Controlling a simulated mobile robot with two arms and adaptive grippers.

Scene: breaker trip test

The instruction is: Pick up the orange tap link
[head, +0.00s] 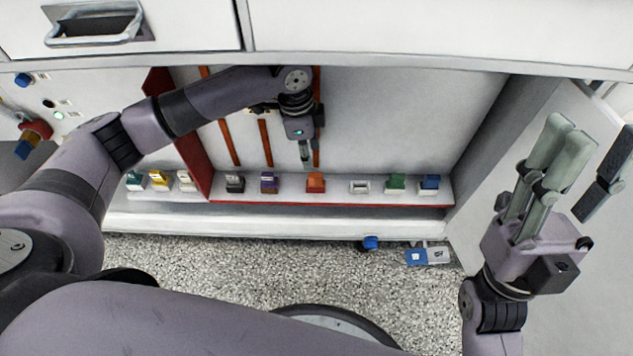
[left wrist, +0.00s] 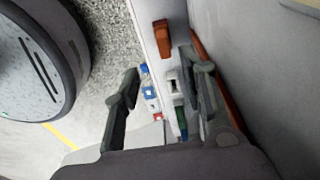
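The orange tap link (head: 315,183) stands on the shelf ledge inside the cabinet, in the middle of a row of coloured pieces. In the left wrist view the orange tap link (left wrist: 162,38) lies beyond the fingertips, roughly in line with the gap between them. My left gripper (head: 305,153) hangs just above and slightly left of it in the head view. In the left wrist view its two fingers are spread wide with nothing held between them. My right gripper (head: 584,145) is raised at the right, fingers apart and empty.
On the ledge stand a purple piece (head: 268,183) to the left and a white piece (head: 360,187) to the right, then green (head: 396,184) and blue (head: 429,185) ones. Orange-brown bars (head: 265,143) run up the back wall. A red divider (head: 193,150) stands left.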

